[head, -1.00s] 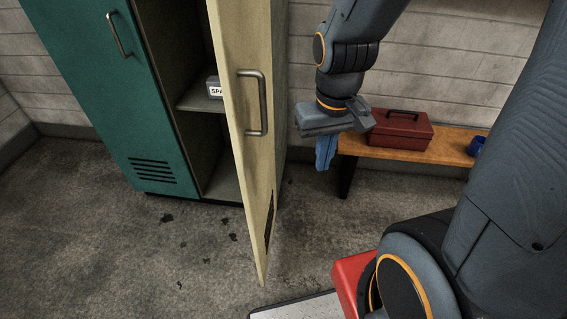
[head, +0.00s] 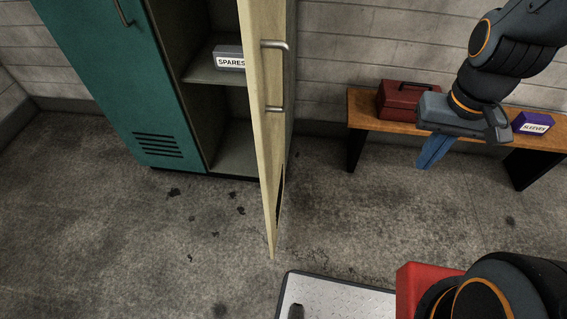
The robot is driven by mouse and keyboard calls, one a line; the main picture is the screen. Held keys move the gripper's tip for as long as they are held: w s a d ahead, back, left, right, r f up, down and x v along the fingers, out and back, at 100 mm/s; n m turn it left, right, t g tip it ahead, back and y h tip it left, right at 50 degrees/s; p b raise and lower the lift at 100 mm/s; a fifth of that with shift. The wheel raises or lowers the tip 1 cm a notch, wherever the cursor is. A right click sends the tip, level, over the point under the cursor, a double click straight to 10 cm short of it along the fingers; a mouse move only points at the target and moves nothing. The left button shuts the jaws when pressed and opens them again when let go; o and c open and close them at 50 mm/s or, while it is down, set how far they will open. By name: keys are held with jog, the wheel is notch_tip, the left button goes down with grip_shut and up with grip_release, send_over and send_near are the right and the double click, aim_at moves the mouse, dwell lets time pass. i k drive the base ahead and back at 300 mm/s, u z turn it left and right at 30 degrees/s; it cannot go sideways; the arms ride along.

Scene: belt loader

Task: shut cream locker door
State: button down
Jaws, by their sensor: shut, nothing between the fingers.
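The cream locker door (head: 263,120) stands open, swung out toward me and seen nearly edge-on. Its metal bar handle (head: 286,76) sticks out to the right. The open cream locker shows a shelf (head: 208,78) with a grey box labelled SPARES (head: 229,57), partly hidden by the door. My gripper (head: 434,152) is at the right, well apart from the door and handle. Its blue fingers point down, shut and empty, in front of the bench in the picture.
A teal locker (head: 115,80) with its door shut stands at left. A wooden bench (head: 370,112) at right holds a dark red toolbox (head: 397,98) and a purple labelled box (head: 533,123). The concrete floor (head: 150,260) before the lockers is clear.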

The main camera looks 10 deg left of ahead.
aim_at(267, 54)
jog(key=k, duration=0.8)
jog(key=u, duration=1.25)
jog(key=i, duration=0.5)
jog(key=u, duration=0.05)
